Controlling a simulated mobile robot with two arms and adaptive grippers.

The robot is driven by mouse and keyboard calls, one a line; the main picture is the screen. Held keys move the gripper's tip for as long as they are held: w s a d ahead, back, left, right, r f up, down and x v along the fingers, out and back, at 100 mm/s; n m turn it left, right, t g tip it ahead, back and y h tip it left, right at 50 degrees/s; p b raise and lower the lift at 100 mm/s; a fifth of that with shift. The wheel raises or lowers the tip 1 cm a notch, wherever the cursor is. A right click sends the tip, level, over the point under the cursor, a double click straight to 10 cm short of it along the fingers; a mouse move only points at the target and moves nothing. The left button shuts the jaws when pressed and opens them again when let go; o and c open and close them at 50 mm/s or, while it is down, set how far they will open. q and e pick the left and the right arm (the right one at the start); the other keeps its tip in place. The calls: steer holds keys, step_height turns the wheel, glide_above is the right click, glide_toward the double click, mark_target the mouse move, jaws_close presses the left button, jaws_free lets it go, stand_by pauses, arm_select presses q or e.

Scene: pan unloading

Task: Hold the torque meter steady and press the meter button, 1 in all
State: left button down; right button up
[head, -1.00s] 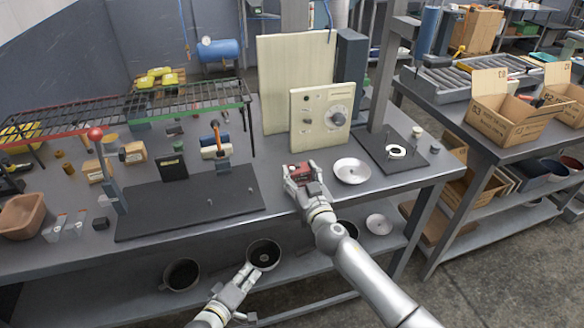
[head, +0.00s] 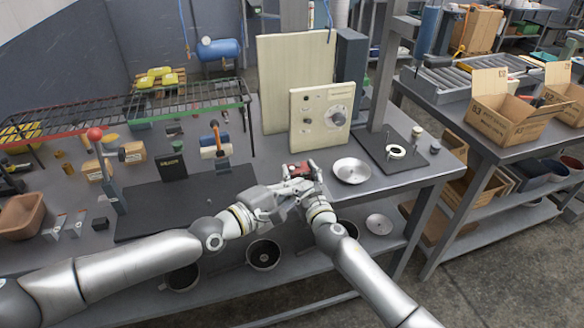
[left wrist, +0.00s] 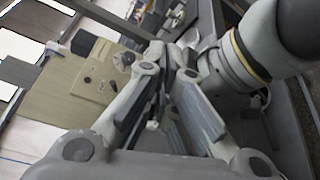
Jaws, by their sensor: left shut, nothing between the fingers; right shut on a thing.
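The torque meter, a small red and dark block (head: 297,167), shows only in part at the bench's front, between the black mat and a metal dish. My right gripper (head: 304,173) is shut on it. My left gripper (head: 294,187) is shut and empty, right beside the right gripper on its near left side. In the left wrist view its fingers (left wrist: 165,105) lie close together, with my right arm beside them. The meter's button is hidden or too small to make out, and I cannot tell whether the left fingertips touch the meter.
A cream panel with a dial (head: 320,118) stands behind the meter. A shallow metal dish (head: 352,171) is just right of it. A black mat (head: 150,213) lies to the left. A wire rack (head: 120,107) stands over the bench's back left. Round pans (head: 263,254) sit on the lower shelf.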

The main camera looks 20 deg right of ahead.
arm_select(q)
steer(key=w+d+r+m+y, duration=0.1)
steer(key=w+r+m+y, duration=0.7)
steer(key=w, duration=0.5)
steer(key=shift+r+m+g+y, duration=0.4)
steer(key=shift+r+y, duration=0.1)
steer(key=shift+d, duration=0.1)
steer(key=shift+f, duration=4.35)
steer(key=shift+f, duration=0.1)
steer(key=shift+f, duration=0.35)
